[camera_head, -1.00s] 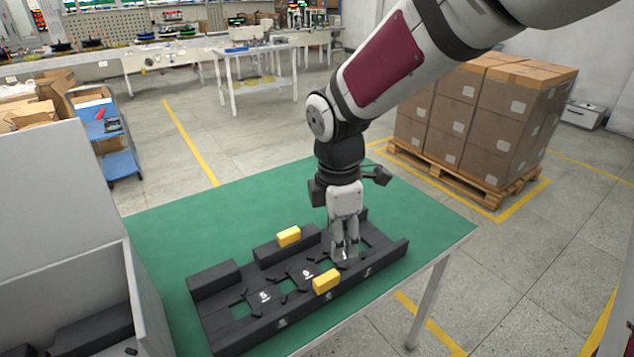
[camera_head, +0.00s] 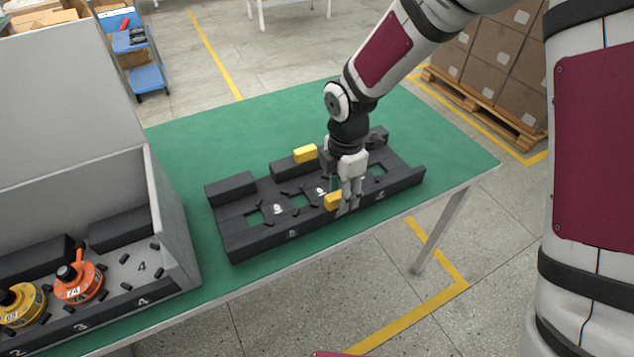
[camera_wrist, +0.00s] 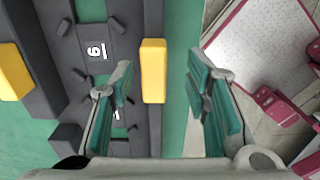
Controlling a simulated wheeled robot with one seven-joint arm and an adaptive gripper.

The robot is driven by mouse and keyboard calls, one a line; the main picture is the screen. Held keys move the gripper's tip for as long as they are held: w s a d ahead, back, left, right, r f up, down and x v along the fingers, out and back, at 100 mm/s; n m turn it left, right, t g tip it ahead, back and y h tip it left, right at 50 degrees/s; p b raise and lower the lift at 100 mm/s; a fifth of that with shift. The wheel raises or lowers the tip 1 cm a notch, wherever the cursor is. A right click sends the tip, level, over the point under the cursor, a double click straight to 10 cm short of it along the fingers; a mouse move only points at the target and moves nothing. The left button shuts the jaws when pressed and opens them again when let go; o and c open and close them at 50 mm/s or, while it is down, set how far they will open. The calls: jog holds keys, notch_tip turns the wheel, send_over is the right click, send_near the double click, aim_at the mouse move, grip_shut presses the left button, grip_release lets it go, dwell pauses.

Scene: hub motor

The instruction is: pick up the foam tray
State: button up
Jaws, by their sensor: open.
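The foam tray (camera_head: 262,238) is a long dark grey block with cut-outs and white numbers, lying on the green table. Two yellow blocks sit on its long walls, a far one (camera_head: 305,154) and a near one (camera_head: 333,201). My gripper (camera_head: 347,208) is open, fingers down, at the tray's near wall beside the near yellow block. In the wrist view the near yellow block (camera_wrist: 153,70) appears between my gripper's (camera_wrist: 165,95) teal finger pads, with gaps on both sides. The tray (camera_wrist: 95,45) also shows there. Fingertip contact with it cannot be told.
A grey bin (camera_head: 172,215) at the left holds an orange motor (camera_head: 80,282) and a yellow motor (camera_head: 20,305). The green table (camera_head: 230,125) is clear behind the tray. Its front edge is close to the tray. Boxes on a pallet (camera_head: 480,105) stand beyond.

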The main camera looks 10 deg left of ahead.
aim_at(337, 204)
jog(key=f, duration=0.4)
jog(key=shift+w+a+f, duration=0.1)
jog(key=shift+a, duration=0.25)
jog(key=shift+f, duration=0.5)
grip_shut()
